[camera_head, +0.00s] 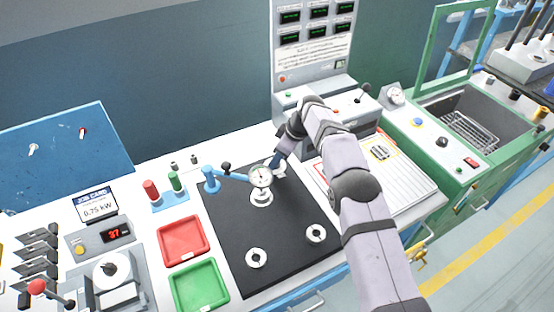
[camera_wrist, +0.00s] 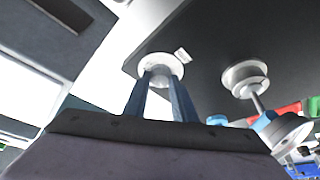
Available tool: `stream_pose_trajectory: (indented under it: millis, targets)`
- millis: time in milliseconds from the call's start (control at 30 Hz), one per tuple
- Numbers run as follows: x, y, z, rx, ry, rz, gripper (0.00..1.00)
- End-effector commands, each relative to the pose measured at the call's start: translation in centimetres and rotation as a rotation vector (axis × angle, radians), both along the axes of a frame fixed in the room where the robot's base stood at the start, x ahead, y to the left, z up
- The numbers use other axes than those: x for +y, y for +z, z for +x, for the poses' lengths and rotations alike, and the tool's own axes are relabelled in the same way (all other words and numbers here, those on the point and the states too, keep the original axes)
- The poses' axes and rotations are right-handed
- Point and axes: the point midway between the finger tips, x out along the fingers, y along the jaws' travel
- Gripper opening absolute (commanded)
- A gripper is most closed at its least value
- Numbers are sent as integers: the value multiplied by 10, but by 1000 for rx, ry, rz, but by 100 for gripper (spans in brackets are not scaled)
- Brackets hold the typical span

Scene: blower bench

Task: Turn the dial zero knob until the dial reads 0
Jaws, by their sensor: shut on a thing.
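The dial gauge (camera_head: 262,176) has a round white face and hangs on a blue arm over the black plate. Its face is too small to read, and I cannot make out its zero knob. In the wrist view the dial (camera_wrist: 287,132) is at the lower right, its stem reaching toward a white round part (camera_wrist: 244,78). My gripper (camera_wrist: 160,84) points at another white round part (camera_wrist: 164,66), its two blue fingers closed on that part's middle. In the head view my gripper (camera_head: 277,162) is just behind and right of the dial, apart from it.
The black plate (camera_head: 225,235) also carries two white round parts (camera_head: 256,258) (camera_head: 316,233) near its front. The blue stand (camera_head: 210,180) holds the dial arm. Red (camera_head: 184,240) and green (camera_head: 198,285) trays lie left.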

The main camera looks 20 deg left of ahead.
Motion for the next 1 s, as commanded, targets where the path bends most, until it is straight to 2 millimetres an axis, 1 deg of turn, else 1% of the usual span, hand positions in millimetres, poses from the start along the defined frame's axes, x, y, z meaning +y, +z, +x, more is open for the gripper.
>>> stream_pose_trajectory:
  millis: [100,133,200,500,633,867,1000]
  targets:
    - [0,1,0,-1,-2,0,2]
    - [0,1,0,-1,-2,0,29]
    - [0,1,0,-1,-2,0,42]
    - [0,1,0,-1,-3,0,42]
    - [-2,5,0,-1,-3,0,42]
    - [-11,26,-1,-4,-3,1,42]
    - [-19,45,-1,-4,-3,1,42]
